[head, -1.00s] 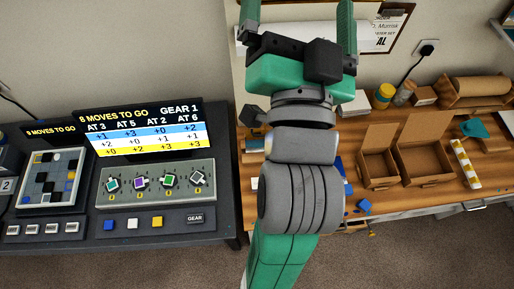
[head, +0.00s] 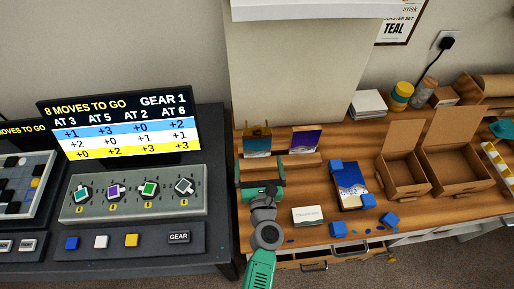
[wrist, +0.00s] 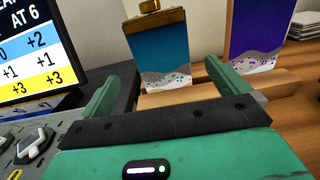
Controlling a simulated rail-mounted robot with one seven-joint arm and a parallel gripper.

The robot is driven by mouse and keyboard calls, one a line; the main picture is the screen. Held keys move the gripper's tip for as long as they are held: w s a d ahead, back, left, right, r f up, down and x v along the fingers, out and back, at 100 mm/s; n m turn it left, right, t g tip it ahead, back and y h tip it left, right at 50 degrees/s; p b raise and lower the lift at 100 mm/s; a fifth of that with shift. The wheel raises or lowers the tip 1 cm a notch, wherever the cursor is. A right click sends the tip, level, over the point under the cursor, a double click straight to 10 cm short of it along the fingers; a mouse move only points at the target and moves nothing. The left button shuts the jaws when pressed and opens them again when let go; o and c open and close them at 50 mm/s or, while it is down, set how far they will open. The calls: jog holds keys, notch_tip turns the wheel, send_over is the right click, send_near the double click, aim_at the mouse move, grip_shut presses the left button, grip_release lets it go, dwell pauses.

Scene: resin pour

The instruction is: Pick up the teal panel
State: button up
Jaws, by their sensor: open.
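The teal panel (head: 257,145) stands upright in a wooden holder near the left end of the bench, with a brass-coloured piece at its top. In the wrist view the teal panel (wrist: 160,58) has a grey and white speckled pattern along its bottom. My gripper (head: 260,168) is in front of it, low over the bench. In the wrist view my gripper (wrist: 160,75) is open and empty, its fingers spread to either side of the panel's lower part. The panel appears beyond the fingertips; the exact gap cannot be told.
A blue and purple panel (head: 305,141) stands just right of it. A blue and white panel (head: 350,183) with blue corner blocks, a white card box (head: 307,215) and open cardboard boxes (head: 402,175) lie further right. A dark console with a screen (head: 120,125) stands at left.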

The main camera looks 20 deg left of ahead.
aim_at(257, 146)
jog(key=x, duration=0.3)
jog(key=b+x, duration=0.1)
jog(key=x, duration=0.2)
jog(key=b+x, duration=0.1)
jog(key=shift+w+f+b, duration=0.25)
jog(key=shift+f+b, duration=0.05)
jog(key=shift+b, duration=0.05)
jog(key=shift+w+a, duration=0.2)
jog(key=shift+w, duration=0.15)
jog(key=shift+r, duration=0.1)
jog(key=shift+c, duration=0.2)
jog(key=c, duration=0.9)
